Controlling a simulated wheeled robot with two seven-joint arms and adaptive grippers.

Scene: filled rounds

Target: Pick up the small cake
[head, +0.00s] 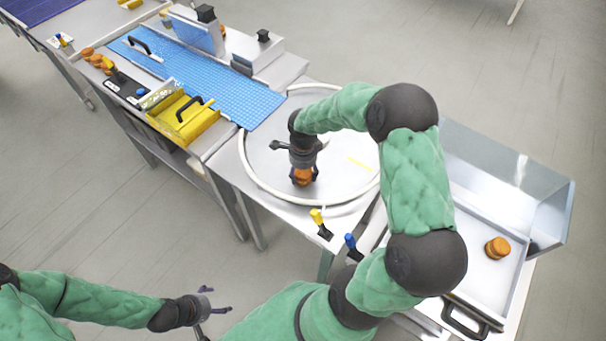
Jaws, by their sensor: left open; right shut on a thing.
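A small round orange-brown cake (302,178) is on the round turntable (262,190) in the middle of the view. My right gripper (304,172) points down over this cake and is shut on it, its fingers at the cake's sides. I cannot tell whether the cake touches the turntable. A second small cake (497,247) lies in the metal tray (487,277) at the right. My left gripper (212,304) is open and empty at the lower left, away from the tables and over the floor.
A blue belt (215,85) leads to the turntable. A yellow-topped lever (319,223) and a blue-topped lever (352,246) stand at the turntable's front. High metal walls (510,180) edge the tray.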

